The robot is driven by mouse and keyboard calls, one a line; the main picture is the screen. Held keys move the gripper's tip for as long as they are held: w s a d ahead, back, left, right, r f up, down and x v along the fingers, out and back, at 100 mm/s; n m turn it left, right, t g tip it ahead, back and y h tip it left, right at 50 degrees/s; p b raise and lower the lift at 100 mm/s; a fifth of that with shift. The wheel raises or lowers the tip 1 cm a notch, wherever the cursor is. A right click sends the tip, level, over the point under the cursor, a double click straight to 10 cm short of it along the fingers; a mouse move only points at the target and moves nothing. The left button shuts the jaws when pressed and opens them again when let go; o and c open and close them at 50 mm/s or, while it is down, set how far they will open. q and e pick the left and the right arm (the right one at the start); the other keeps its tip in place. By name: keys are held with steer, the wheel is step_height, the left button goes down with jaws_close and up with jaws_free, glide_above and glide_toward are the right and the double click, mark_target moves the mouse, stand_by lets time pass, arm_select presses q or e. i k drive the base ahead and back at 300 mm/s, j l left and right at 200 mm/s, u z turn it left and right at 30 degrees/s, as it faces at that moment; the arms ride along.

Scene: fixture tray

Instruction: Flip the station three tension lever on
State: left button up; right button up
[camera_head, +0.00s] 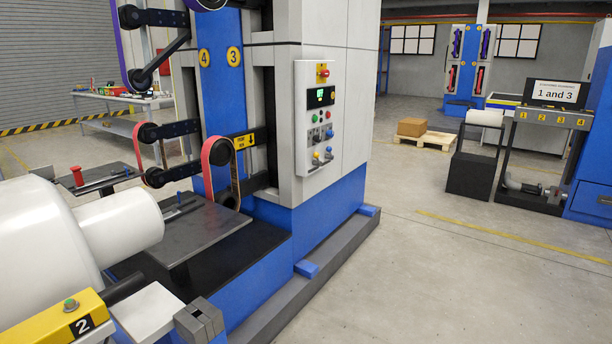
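A blue and grey grinding machine (225,110) stands left of centre, with round yellow markers 4 (204,57) and 3 (234,56) on its blue column. On the 3 side, a black arm carries a red belt (208,165) over rollers. A yellow plate (244,141) with small black print sits beside this belt. I cannot make out for certain which part is the station three tension lever or how it is set.
A control panel (320,120) with a lit display, buttons and knobs is on the machine's grey side. A large white cylinder (120,225) and a yellow block marked 2 (62,322) fill the lower left. A screen (557,94) reads "1 and 3".

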mark_target(316, 163)
steer(key=i+z, duration=0.25)
steer(key=i, duration=0.4)
steer(key=i+l+z, duration=0.2)
steer(key=i, duration=0.5)
steer(key=i+l+z, duration=0.25)
steer(key=i, duration=0.45)
